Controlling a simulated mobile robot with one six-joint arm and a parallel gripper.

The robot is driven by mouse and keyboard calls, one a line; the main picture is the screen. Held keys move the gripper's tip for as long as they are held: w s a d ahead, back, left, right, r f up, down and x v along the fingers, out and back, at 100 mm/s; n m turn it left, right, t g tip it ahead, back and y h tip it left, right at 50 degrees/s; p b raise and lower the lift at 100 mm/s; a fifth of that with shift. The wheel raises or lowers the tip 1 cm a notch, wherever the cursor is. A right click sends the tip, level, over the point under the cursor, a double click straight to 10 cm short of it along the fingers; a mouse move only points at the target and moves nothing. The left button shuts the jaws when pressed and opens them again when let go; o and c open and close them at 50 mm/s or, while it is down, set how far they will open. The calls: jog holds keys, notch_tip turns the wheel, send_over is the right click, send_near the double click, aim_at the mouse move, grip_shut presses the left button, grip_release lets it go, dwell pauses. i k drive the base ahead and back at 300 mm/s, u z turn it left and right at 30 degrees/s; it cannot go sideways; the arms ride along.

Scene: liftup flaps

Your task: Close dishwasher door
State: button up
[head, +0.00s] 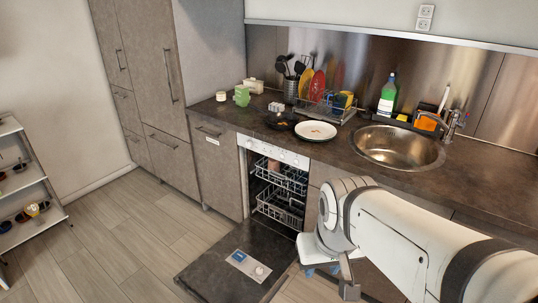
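The dishwasher (272,148) is built in under the counter and stands open, with its two wire racks (280,194) showing inside. Its door (215,275) is folded down, lying low in front of the opening, with a light panel (248,264) on its inner face. My arm reaches in from the right. My gripper (349,290) hangs at its end, to the right of the door and apart from it in the picture. Its fingers are small and partly cut off by my arm's angle, so I cannot tell whether they are open.
The counter (240,117) above holds a pan, a white plate (316,131), a dish rack and a sink (398,148). Tall cabinets (150,60) stand at the left. A shelf (25,185) with small items is at the far left. The wood floor (120,235) left of the door is clear.

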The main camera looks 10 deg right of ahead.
aim_at(214, 277)
jog(key=u, duration=1.8)
jog(key=i, duration=2.6)
jog(key=z, duration=3.2)
